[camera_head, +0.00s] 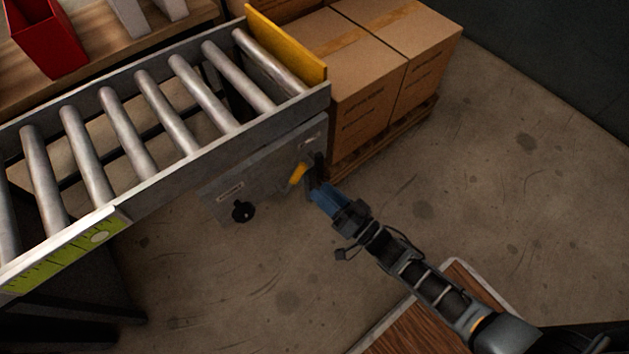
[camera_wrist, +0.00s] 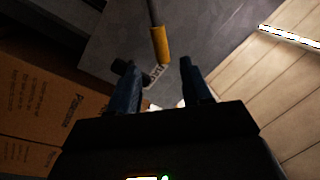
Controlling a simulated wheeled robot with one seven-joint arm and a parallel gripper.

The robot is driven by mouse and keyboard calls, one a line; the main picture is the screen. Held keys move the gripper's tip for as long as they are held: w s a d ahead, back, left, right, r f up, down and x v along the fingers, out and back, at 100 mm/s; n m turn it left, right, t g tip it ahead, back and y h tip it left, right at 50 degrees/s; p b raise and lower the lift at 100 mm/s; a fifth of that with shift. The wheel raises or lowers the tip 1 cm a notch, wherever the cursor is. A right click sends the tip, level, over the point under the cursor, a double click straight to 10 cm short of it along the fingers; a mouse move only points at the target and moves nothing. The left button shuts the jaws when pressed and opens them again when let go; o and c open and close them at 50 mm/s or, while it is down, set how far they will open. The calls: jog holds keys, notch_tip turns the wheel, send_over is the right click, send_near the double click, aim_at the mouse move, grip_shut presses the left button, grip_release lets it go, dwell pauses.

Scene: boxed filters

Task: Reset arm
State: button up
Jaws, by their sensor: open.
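My gripper (camera_head: 314,178) is at the end of my arm, close to the grey control panel (camera_head: 262,178) under the roller conveyor. In the wrist view my gripper (camera_wrist: 157,82) shows two dark fingers spread apart with nothing between them. A yellow-ended lever (camera_head: 298,174) on the panel is just beyond the fingertips. It also shows in the wrist view (camera_wrist: 160,46), ahead of the gap between the fingers and apart from them. I cannot tell from the head view whether a finger touches the lever.
The roller conveyor (camera_head: 165,175) fills the left, with a yellow end stop (camera_head: 286,45). Cardboard boxes (camera_head: 370,105) stand on a pallet (camera_head: 385,145) behind the panel. A black knob (camera_head: 242,211) sits on the panel. A red bin (camera_head: 45,38) is at upper left. The floor at right is clear.

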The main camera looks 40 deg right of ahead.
jog(key=shift+s+d+f, duration=0.1)
jog(key=shift+s, duration=0.6)
